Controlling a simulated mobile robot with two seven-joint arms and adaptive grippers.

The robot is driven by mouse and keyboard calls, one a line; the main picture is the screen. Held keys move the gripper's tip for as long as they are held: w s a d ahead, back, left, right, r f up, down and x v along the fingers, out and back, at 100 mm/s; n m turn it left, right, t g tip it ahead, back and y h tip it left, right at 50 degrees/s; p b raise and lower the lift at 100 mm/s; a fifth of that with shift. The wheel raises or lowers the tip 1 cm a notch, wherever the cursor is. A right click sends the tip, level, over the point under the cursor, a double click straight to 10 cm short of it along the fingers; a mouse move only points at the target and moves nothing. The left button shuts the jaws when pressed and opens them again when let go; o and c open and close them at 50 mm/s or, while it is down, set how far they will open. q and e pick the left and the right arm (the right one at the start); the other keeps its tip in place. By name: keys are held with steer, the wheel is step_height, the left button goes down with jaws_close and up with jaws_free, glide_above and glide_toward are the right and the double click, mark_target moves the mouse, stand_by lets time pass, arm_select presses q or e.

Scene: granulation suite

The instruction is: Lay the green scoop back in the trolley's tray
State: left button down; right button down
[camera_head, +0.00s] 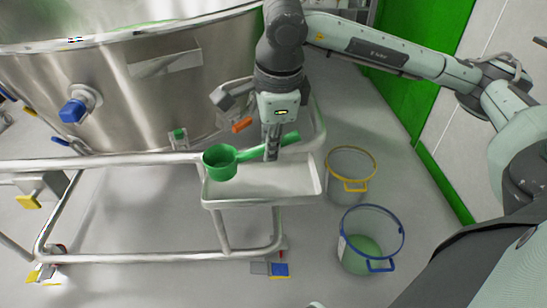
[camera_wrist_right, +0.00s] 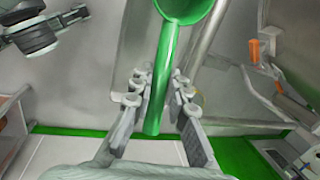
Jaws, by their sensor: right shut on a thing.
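The green scoop (camera_head: 221,163) has a round cup and a straight handle. My right gripper (camera_head: 271,153) points down and is shut on its handle. The scoop lies over the back part of the trolley's pale tray (camera_head: 265,185), with its cup at the left end and the handle rising to the right. I cannot tell whether the cup touches the tray. In the right wrist view the scoop handle (camera_wrist_right: 160,85) runs between the fingers of the gripper (camera_wrist_right: 160,88), with the cup at the top edge. My left gripper is not in view.
A large steel vessel (camera_head: 140,90) stands behind the trolley's tubular rail (camera_head: 110,160). A yellow-rimmed bucket (camera_head: 350,183) and a blue-rimmed bucket (camera_head: 345,252) stand on the floor right of the tray. The tray's front part is bare.

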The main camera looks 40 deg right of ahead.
steer(key=f, duration=0.1)
steer(key=d+f, duration=0.1)
steer(key=f, duration=0.2)
steer(key=shift+w+d+f, duration=0.15)
steer(key=shift+w+d, duration=0.05)
steer(key=shift+w, duration=0.05)
steer(key=shift+f, duration=0.25)
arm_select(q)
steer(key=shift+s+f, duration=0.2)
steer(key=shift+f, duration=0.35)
arm_select(e)
steer(key=shift+f, duration=0.1)
